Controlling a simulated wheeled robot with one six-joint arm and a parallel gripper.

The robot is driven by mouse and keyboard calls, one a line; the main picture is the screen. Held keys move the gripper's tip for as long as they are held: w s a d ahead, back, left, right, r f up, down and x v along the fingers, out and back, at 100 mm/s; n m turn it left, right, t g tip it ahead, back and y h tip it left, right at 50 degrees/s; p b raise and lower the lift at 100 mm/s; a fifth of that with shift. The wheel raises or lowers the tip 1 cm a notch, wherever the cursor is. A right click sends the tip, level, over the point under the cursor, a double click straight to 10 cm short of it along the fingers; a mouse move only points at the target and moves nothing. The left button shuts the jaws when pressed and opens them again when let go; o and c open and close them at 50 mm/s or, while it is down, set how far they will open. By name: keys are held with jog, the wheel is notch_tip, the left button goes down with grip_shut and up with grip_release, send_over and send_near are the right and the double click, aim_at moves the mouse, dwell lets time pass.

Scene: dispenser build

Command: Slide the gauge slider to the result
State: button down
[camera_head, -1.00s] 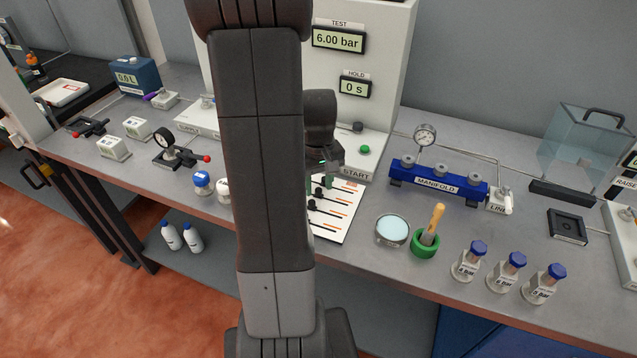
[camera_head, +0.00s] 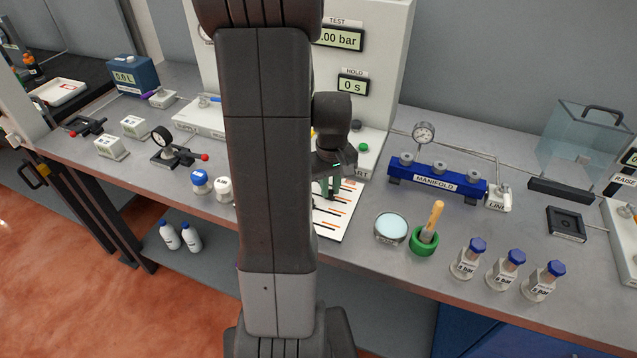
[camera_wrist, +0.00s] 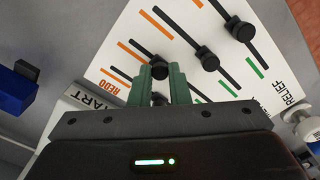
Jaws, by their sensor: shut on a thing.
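The white slider board (camera_head: 346,212) lies on the bench, partly hidden behind my arm. In the wrist view the board (camera_wrist: 180,15) has dark slots with orange and green marks, and the words REDO and RELIEF at its edges. Two black slider knobs, one at the top (camera_wrist: 241,31) and one nearer the middle (camera_wrist: 207,60), stand free in their slots. My gripper (camera_head: 331,187) is over the board's far part. Its green fingers (camera_wrist: 163,80) are shut on another dark slider knob (camera_wrist: 158,71), mostly hidden between them. I cannot read a gauge label.
A white test unit with a HOLD display (camera_head: 353,85) stands behind the board, its green button (camera_head: 364,147) close to my gripper. Right of the board are a round dish (camera_head: 391,228), a green mortar (camera_head: 424,242) and the blue manifold (camera_head: 437,180).

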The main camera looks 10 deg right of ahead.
jog(key=shift+s+d, duration=0.5)
jog(key=shift+d, duration=0.2)
jog(key=shift+s+d, duration=0.45)
jog(key=shift+d, duration=0.2)
jog(key=c, duration=1.3)
grip_release()
jog(key=shift+s+d, duration=0.1)
jog(key=shift+d, duration=0.05)
jog(key=shift+c, duration=0.2)
notch_tip(320, 180, up, 14)
jog(key=shift+f, duration=0.2)
